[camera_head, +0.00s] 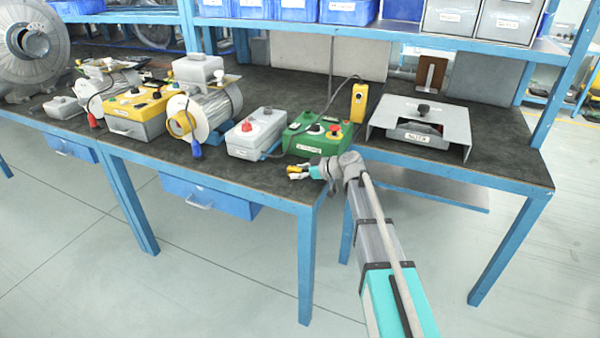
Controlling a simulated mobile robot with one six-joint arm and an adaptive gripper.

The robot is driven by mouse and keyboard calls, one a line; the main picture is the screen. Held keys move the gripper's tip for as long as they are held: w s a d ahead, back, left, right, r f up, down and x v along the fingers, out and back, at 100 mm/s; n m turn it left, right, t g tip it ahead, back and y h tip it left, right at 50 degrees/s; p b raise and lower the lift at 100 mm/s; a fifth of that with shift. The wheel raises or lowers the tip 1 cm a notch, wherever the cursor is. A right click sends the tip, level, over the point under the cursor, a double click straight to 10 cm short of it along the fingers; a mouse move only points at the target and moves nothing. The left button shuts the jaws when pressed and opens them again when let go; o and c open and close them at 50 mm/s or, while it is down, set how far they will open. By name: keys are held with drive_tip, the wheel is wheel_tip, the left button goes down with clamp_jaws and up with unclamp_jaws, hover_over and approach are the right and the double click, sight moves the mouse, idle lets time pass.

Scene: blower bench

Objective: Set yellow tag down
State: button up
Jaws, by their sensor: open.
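My gripper (297,172) is open at the front edge of the bench, just in front of the green control box (304,143). A small yellow patch (293,168) shows at its fingertips. It is too small to tell whether it is the yellow tag or whether it touches the fingers or the bench. No other piece in view is clearly a tag.
The green box carries red, black and yellow knobs. A grey box with a red button (256,134) stands to its left, and a yellow pendant (359,103) on a cable behind right. A grey metal cover (424,120) is farther right. Bare bench top (515,160) lies at far right.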

drive_tip(key=shift+r, duration=0.15)
drive_tip(key=shift+d+r, duration=0.1)
drive_tip(key=shift+d, duration=0.05)
drive_tip(key=p+v, duration=0.4)
drive_tip(key=v, duration=0.7)
drive_tip(key=shift+s+d+p, duration=0.15)
drive_tip(key=shift+d+p, duration=0.15)
drive_tip(key=shift+p, duration=0.1)
drive_tip(key=s+d+f+m+g+h, duration=0.1)
drive_tip(key=s+d+f+m+h, duration=0.2)
drive_tip(key=s, duration=0.5)
drive_tip(key=s+d+f+m+g+h, duration=0.2)
drive_tip(key=s+d+f+m+h, duration=0.2)
drive_tip(key=s, duration=0.4)
drive_tip(key=s+d+f+m+g+h, duration=0.1)
drive_tip(key=s+d+f+m+h, duration=0.3)
drive_tip(key=s+d+m+h, duration=0.1)
drive_tip(key=s+d+m, duration=0.1)
drive_tip(key=s+m, duration=0.1)
drive_tip(key=s, duration=0.1)
drive_tip(key=shift+f+g+h, duration=0.25)
drive_tip(key=shift+g+h, duration=0.05)
drive_tip(key=shift+s, duration=0.1)
